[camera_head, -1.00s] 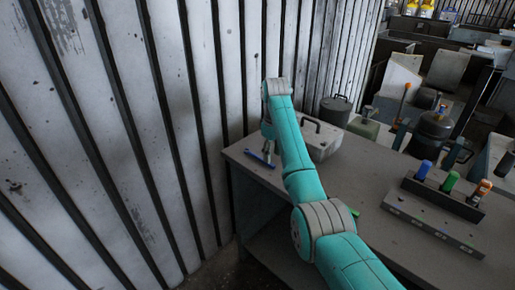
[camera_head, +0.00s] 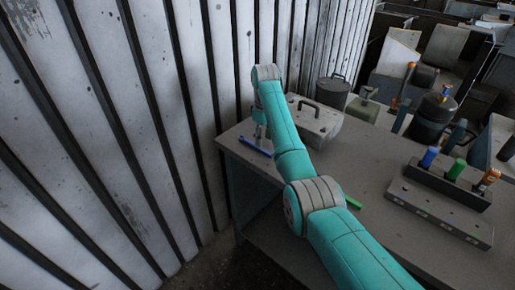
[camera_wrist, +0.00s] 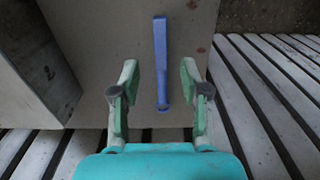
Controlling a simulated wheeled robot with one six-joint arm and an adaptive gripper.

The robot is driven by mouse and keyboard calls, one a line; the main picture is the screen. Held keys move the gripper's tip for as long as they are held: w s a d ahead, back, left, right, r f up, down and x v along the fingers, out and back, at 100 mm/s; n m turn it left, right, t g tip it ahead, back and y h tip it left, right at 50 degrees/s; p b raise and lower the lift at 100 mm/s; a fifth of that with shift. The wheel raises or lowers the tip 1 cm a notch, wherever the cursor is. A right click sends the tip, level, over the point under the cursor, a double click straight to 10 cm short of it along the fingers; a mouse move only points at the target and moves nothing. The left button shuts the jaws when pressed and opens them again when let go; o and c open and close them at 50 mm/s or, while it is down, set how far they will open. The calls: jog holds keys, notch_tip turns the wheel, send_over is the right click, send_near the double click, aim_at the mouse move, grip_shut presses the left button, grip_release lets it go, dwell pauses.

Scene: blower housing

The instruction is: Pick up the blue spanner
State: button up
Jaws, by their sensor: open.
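The blue spanner (camera_wrist: 161,62) lies flat on the grey table top. In the wrist view it runs lengthwise between the two fingers of my gripper (camera_wrist: 158,80), with space on both sides. My gripper is open and empty, and nothing shows it touching the spanner. In the head view the spanner (camera_head: 255,146) lies near the table's left corner, just below my gripper (camera_head: 260,134), which is small and partly hidden there.
A grey box with a handle (camera_head: 313,120) stands right of my arm on the table (camera_head: 375,170). A green piece (camera_head: 353,202) lies near my arm. A holder (camera_head: 437,212) with coloured-handled tools stands at right. A ribbed metal wall (camera_head: 150,130) rises close at left.

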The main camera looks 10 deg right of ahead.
aim_at(264, 150)
notch_tip(264, 150, down, 5)
jog(key=shift+s+r, duration=0.15)
jog(key=shift+c, duration=0.3)
grip_shut()
jog(key=shift+r, duration=0.1)
notch_tip(264, 150, up, 10)
dwell(0.3)
